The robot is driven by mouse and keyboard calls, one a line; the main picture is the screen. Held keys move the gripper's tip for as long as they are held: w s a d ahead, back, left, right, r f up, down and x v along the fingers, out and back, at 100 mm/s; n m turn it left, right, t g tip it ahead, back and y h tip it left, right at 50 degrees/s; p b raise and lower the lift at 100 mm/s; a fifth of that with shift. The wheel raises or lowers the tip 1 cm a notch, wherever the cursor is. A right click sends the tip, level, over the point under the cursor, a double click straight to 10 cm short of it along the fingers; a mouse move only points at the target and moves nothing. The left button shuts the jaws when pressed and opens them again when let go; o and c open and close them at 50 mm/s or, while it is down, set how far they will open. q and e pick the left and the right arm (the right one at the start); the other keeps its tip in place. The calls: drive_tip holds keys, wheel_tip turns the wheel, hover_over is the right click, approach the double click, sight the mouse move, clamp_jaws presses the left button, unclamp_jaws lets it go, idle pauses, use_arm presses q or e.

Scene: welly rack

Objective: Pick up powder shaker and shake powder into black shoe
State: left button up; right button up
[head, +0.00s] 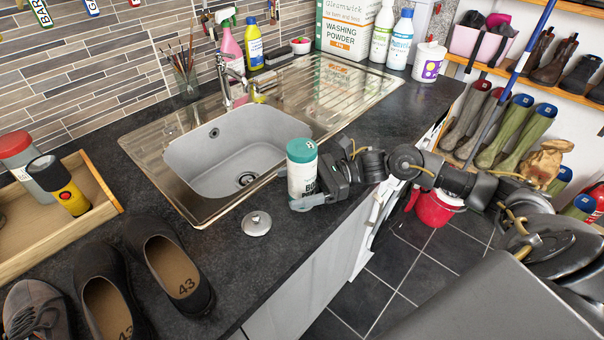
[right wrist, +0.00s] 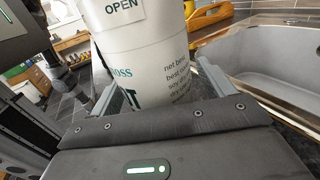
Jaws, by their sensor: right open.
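The powder shaker, a white container with a teal lid (head: 301,151), stands upright on the dark counter at the sink's front right edge. My right gripper (head: 300,190) reaches in from the right, open, with one finger on each side of the shaker's lower body. The right wrist view shows the white shaker body (right wrist: 150,60) between the spread fingers; I cannot tell whether either touches it. Two black slip-on shoes with tan insoles marked 43 sit at the front left, the right one (head: 178,273) beside the left one (head: 105,308). My left gripper is not visible.
A metal lid-like disc (head: 256,224) lies on the counter between shaker and shoes. The sink basin (head: 235,150) is behind. A wooden tray (head: 101,184) with a yellow torch (head: 62,186) is at left. The counter's front edge drops to the tiled floor.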

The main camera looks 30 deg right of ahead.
sight(313, 164)
drive_tip(key=shift+a, duration=0.2)
drive_tip(key=c, duration=1.2)
drive_tip(key=shift+o, duration=0.2)
drive_tip(key=shift+r, duration=0.15)
drive_tip(key=shift+r, duration=0.6)
drive_tip(key=s+d+r, duration=0.1)
drive_tip(key=r, duration=0.1)
drive_tip(key=s+d+r, duration=0.1)
drive_tip(key=r, duration=0.1)
drive_tip(key=s+r, duration=0.1)
drive_tip(key=r, duration=0.1)
drive_tip(key=shift+s+d+r+p, duration=0.15)
drive_tip(key=shift+d+r+p, duration=0.15)
drive_tip(key=shift+d, duration=0.1)
drive_tip(key=s+d+r+p, duration=0.4)
drive_tip(key=s+d+r, duration=0.1)
drive_tip(key=s+d, duration=0.1)
drive_tip(key=shift+s+p, duration=0.4)
drive_tip(key=shift+s, duration=0.45)
